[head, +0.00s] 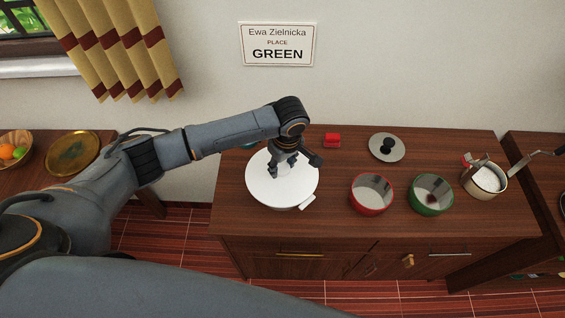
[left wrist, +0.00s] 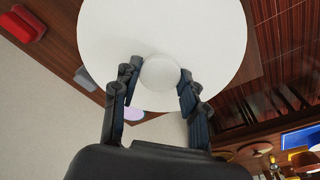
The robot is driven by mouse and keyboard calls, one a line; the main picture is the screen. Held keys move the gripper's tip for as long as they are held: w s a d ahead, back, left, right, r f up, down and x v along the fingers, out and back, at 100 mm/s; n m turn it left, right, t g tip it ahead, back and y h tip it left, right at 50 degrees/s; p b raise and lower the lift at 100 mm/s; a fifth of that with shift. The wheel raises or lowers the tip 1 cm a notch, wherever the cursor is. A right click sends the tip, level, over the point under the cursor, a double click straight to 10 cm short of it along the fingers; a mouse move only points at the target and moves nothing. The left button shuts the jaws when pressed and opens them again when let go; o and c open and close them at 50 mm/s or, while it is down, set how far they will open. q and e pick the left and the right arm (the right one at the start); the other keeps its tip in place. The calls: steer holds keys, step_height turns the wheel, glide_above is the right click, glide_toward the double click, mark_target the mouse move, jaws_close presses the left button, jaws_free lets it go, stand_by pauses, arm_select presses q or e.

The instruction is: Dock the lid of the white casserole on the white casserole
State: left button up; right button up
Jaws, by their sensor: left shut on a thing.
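The white lid (head: 268,188) is a round disc over the left part of the wooden counter. It fills the top of the left wrist view (left wrist: 120,35), with its round knob (left wrist: 160,73) between the two fingers. My left gripper (head: 284,170) comes from above and is shut on the knob. The white casserole (head: 307,202) is mostly hidden under the lid; a pale handle sticks out at the front right. The lid lies roughly over the casserole, but I cannot tell whether it touches the rim all round. My right gripper is not in view.
A red pot (head: 371,208), a green pot (head: 431,208) and a steel saucepan (head: 484,190) stand to the right. Behind them lie a steel lid (head: 387,158) and a small red object (head: 332,140). The counter's front edge is close to the casserole.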

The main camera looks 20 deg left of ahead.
mark_target(284, 170)
arm_select(q)
steer(key=shift+f, duration=0.45)
stand_by(0.3)
steer(key=o, duration=1.1)
steer(key=r+p, duration=0.5)
steer(key=p, duration=0.1)
steer(key=shift+s+d+r+p, duration=0.2)
steer(key=shift+d+r+p, duration=0.1)
steer(key=shift+r, duration=0.2)
steer(key=r, duration=0.5)
steer(key=shift+s+d, duration=0.2)
steer(key=shift+d, duration=0.05)
steer(key=shift+f, duration=0.1)
